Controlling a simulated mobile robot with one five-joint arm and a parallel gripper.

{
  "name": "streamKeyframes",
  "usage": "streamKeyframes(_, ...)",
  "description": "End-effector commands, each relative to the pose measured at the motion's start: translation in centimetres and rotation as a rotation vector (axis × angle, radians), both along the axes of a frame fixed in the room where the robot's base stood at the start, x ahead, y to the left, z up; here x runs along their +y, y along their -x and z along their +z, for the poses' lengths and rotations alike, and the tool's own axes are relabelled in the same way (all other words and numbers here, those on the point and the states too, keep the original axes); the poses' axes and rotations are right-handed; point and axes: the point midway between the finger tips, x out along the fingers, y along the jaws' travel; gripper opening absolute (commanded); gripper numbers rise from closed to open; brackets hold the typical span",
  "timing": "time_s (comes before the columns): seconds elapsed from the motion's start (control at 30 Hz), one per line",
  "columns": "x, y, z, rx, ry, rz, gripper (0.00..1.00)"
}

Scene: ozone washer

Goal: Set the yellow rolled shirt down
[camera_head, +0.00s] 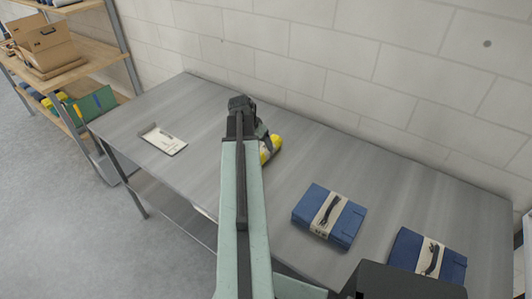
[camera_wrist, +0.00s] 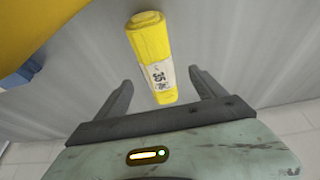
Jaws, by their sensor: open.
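The yellow rolled shirt (camera_wrist: 148,42) has a white label marked 35. In the wrist view it lies lengthwise between the two dark fingers of my gripper (camera_wrist: 161,78), with a gap on each side. The fingers are spread and do not grip it. In the head view a yellow roll (camera_head: 275,143) shows on the grey metal table (camera_head: 330,157), partly hidden behind my arm. My fingertips are hidden in that view. Whether the roll rests fully on the tabletop is hard to tell.
Two folded blue bundles with pale bands, one nearer the middle (camera_head: 329,215) and one at the right (camera_head: 428,257), lie on the table. A white tray (camera_head: 162,140) sits at its left. A large yellow-and-blue thing (camera_wrist: 40,25) fills the wrist view's upper left. Wooden shelves (camera_head: 75,75) stand left.

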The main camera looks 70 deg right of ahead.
Motion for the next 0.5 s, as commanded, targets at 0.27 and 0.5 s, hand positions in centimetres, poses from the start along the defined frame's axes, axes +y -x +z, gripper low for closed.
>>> streamKeyframes(0.27,-0.8,0.2,-2.2,0.000,-0.001,0.002,0.80)
streamKeyframes(0.5,-2.0,1.1,-5.5,0.000,-0.001,0.000,0.80)
